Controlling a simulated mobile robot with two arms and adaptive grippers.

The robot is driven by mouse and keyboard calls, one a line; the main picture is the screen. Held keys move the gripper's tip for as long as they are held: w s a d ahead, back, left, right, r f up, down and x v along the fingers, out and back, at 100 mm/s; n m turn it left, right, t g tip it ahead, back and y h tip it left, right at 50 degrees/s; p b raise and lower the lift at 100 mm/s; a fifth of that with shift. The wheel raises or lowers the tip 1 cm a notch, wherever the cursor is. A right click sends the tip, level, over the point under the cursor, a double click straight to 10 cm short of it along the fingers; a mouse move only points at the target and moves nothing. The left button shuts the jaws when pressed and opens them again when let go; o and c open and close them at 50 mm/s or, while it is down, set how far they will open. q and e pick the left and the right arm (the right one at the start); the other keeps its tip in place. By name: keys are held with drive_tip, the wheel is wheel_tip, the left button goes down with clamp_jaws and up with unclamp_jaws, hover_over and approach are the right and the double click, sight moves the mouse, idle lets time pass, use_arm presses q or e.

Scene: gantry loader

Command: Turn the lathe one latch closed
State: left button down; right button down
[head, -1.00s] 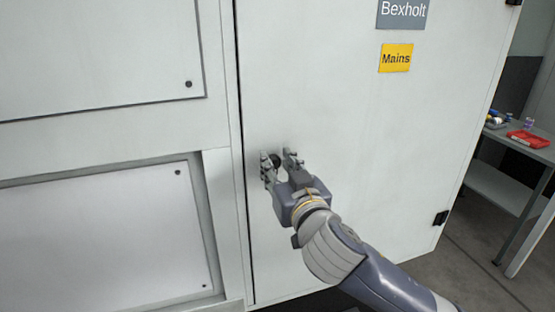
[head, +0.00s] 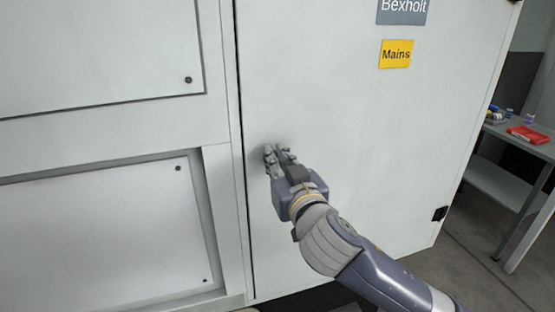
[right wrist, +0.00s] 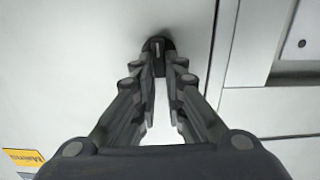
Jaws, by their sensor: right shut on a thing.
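The latch (right wrist: 158,44) is a small dark knob on the cabinet door (head: 340,130), close to the door's left edge. In the right wrist view it shows between and just beyond the fingertips. My right gripper (head: 279,152) is shut on the latch, and it also shows in the right wrist view (right wrist: 159,70). In the head view the fingers hide the latch. The door lies flush in its frame. My left gripper is not in view.
The door bears a grey Bexholt sign (head: 403,9) and a yellow Mains label (head: 395,54). A dark hinge (head: 440,214) is at its right edge. A grey table (head: 500,185) with a red tray (head: 528,135) stands at the right. Open floor lies between.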

drive_tip(key=shift+s+a+f+n+p, duration=0.1)
drive_tip(key=shift+a+f+n+p, duration=0.2)
drive_tip(key=shift+n+p, duration=1.85)
drive_tip(key=shift+s+a+f+n+p, duration=0.1)
drive_tip(key=shift+a+f+n+p, duration=0.35)
drive_tip(key=shift+n, duration=3.15)
drive_tip(key=shift+s+a+f+n+p, duration=0.1)
drive_tip(key=shift+n+p, duration=1.45)
drive_tip(key=shift+n, duration=1.3)
drive_tip(key=c, duration=1.7)
unclamp_jaws()
drive_tip(key=shift+o, duration=0.2)
drive_tip(key=v, duration=1.2)
